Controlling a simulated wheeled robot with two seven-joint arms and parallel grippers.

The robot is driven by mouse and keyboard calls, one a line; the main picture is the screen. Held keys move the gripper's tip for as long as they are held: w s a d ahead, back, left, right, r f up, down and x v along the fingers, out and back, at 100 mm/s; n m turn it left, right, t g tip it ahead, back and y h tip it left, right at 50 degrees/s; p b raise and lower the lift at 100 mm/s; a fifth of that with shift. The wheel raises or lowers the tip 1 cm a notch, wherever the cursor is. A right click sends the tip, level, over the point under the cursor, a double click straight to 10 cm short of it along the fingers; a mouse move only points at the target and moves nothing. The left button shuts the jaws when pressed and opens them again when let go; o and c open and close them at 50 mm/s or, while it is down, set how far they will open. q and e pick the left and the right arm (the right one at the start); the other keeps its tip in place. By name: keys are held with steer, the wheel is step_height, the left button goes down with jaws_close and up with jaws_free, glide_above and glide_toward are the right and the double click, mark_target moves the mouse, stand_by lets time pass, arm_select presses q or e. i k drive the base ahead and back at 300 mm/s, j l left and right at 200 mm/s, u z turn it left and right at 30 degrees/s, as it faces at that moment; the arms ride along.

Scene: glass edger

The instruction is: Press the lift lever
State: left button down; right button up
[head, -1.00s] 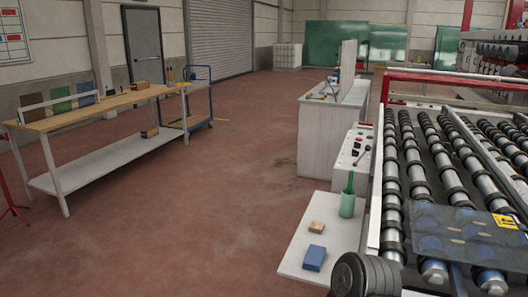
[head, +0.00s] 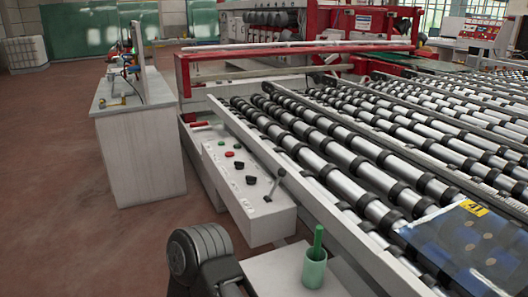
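The lift lever (head: 276,183) is a thin metal rod with a dark knob at its upper end. It rises at a tilt from the near part of a pale control panel (head: 262,222) beside the roller conveyor. The panel also carries red, green and black buttons or knobs. Nothing touches the lever. A dark ribbed part of my own arm shows at the bottom, in front of the panel's near end and apart from the lever. Neither of my grippers is in view.
A green cup (head: 314,268) with a green stick stands on a white shelf (head: 262,270) nearest me. A grey cabinet (head: 140,160) stands left of the panel. Floor (head: 60,190) at left is clear.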

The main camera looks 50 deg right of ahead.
mark_target(282, 173)
steer(key=i+l+z, duration=0.15)
steer(key=i, duration=1)
steer(key=i+l+z, duration=0.15)
steer(key=i, duration=1)
steer(key=i+u, duration=0.1)
steer(key=i, duration=0.5)
steer(key=z, duration=4.15)
